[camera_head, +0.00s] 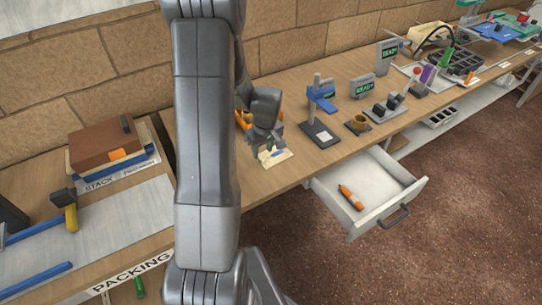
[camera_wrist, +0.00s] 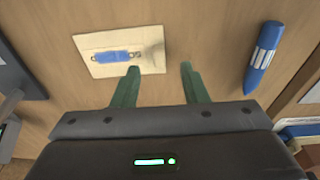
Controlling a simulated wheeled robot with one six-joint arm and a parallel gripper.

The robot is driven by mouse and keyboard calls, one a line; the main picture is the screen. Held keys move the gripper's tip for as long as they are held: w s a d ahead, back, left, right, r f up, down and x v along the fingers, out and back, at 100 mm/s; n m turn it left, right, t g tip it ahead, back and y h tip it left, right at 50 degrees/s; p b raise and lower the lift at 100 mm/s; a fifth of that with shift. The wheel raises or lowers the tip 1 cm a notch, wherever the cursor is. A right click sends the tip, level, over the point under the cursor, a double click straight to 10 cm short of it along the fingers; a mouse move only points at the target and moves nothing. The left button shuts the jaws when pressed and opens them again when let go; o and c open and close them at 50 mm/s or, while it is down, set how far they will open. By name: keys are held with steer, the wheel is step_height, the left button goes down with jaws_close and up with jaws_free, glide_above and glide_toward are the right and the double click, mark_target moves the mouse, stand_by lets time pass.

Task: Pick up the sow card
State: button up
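A pale square card (camera_wrist: 98,62) with a blue oblong shape on it lies flat on the wooden bench in the wrist view. I cannot read any word on it, so I cannot tell for sure that it is the sow card. In the head view a pale card (camera_head: 275,158) lies just below my gripper (camera_head: 262,142). In the wrist view my gripper (camera_wrist: 159,80) has its two green fingers spread, with only bench between the tips. The left fingertip is near the card's lower edge; the card is mostly left of and beyond the fingers.
A blue crayon-shaped object (camera_wrist: 263,60) lies right of the fingers in the wrist view. In the head view a dark-based stand (camera_head: 320,135) is right of the card. An open drawer (camera_head: 385,218) holding an orange object (camera_head: 351,197) juts out in front. Boxes (camera_head: 105,145) are stacked left.

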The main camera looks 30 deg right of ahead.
mark_target(262, 158)
steer(key=shift+w+f+p, duration=0.2)
steer(key=shift+f+p, duration=0.05)
steer(key=shift+f, duration=0.85)
steer(key=shift+w+f+p, duration=0.2)
steer(key=shift+f+p, duration=0.05)
steer(key=shift+f, duration=0.85)
jaws_close()
